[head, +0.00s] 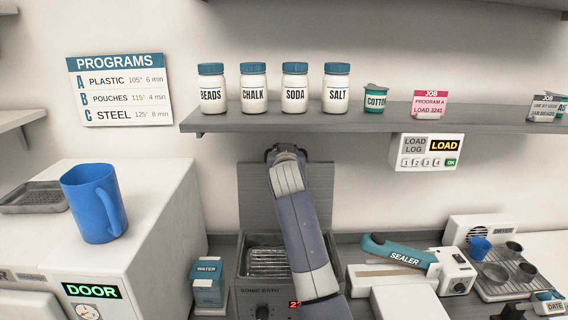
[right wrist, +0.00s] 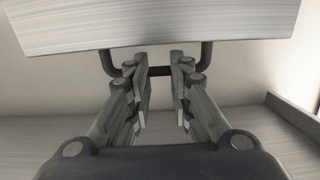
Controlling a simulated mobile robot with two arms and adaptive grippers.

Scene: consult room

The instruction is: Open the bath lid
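The bath (head: 262,292), marked "SONIC BATH", stands on the counter with a metal rack (head: 266,262) visible inside it. Its grey lid (head: 257,190) stands upright behind the opening, partly hidden by my right arm. My right gripper (head: 286,150) is at the lid's top edge. In the right wrist view the brushed-metal lid (right wrist: 160,27) fills the top, with a dark bar handle (right wrist: 108,63) below it. My right gripper (right wrist: 160,88) is there at the handle, its fingers apart with a gap between them. Whether the fingers touch the bar is unclear. My left gripper is not in view.
A shelf (head: 300,120) with jars runs above the lid, close to my right gripper. A water box (head: 208,282) stands left of the bath and a sealer (head: 400,252) to the right. A blue jug (head: 90,205) stands on the white cabinet (head: 150,235).

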